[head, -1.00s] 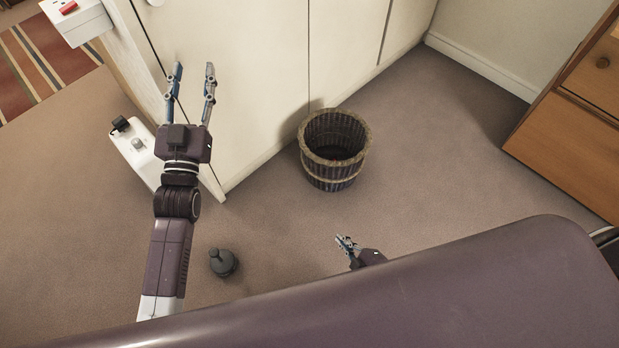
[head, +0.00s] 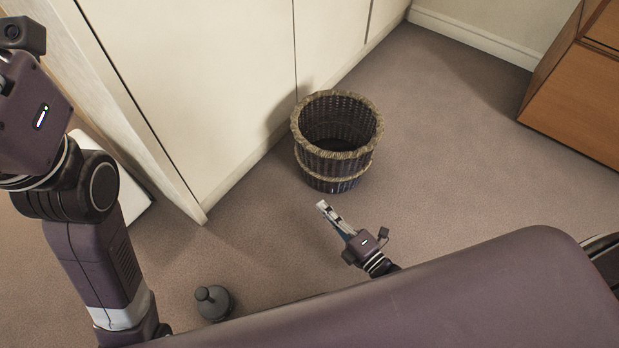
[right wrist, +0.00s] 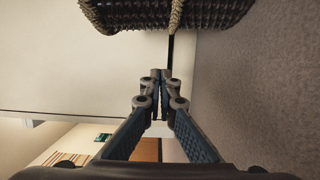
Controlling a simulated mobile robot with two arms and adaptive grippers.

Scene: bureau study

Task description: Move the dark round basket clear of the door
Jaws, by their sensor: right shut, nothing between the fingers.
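The dark round wicker basket (head: 335,167), with a lighter brown rim, stands upright on the carpet close in front of the cream door panels (head: 215,75). It looks empty. In the right wrist view, part of the basket (right wrist: 215,14) shows at the top edge. My right gripper (head: 322,206) is shut and empty, just in front of the basket's near side and apart from it. Its closed fingers also show in the right wrist view (right wrist: 155,80). My left gripper (head: 8,75) is at the far left; its fingers are mostly cut off by the picture edge.
A small dark grey knobbed object (head: 213,302) stands on the floor at the lower left. A wooden drawer unit (head: 575,100) is at the right. Carpet (head: 455,130) between the basket and the drawers is clear. A white thing (head: 130,195) is partly hidden behind my left arm.

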